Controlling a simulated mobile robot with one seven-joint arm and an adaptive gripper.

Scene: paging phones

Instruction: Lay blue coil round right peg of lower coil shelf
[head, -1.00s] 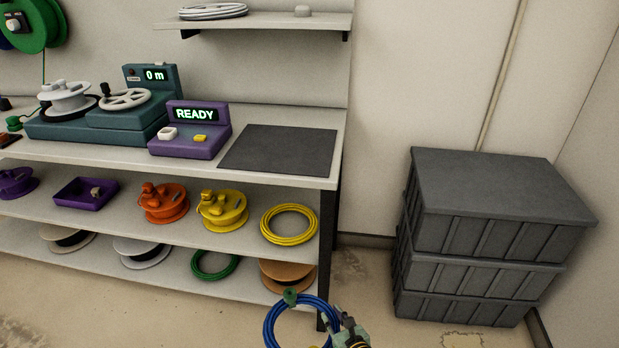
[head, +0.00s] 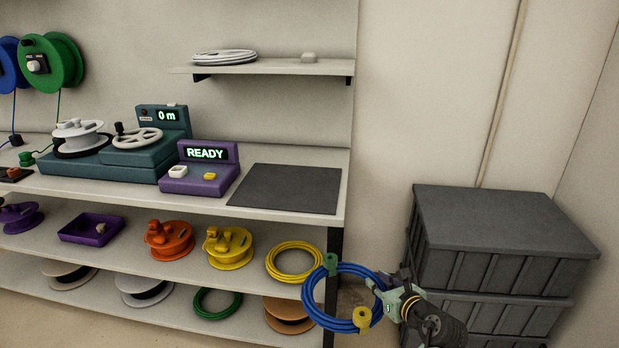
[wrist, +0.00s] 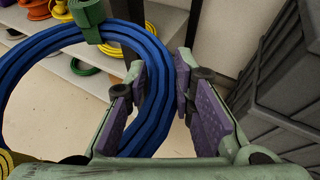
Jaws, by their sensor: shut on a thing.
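The blue coil (head: 341,323) has a green clip (head: 331,264) and a yellow clip (head: 362,317). My gripper (head: 384,295) is shut on the coil's right side and holds it tilted in the air, in front of the bench's right end. In the wrist view the blue band (wrist: 157,95) passes between the purple-padded fingers (wrist: 158,100). A wall shelf (head: 265,68) above the bench looks like the coil shelf. A short pale stub (head: 309,57) at its right looks like the right peg and is bare. A white coil (head: 224,57) lies at its left.
Stacked dark crates (head: 500,232) stand right of the bench, close to my gripper. The bench top holds a dark mat (head: 287,188), a purple READY unit (head: 205,170) and a teal winder (head: 110,165). A yellow coil (head: 293,262) and several reels sit on shelves below.

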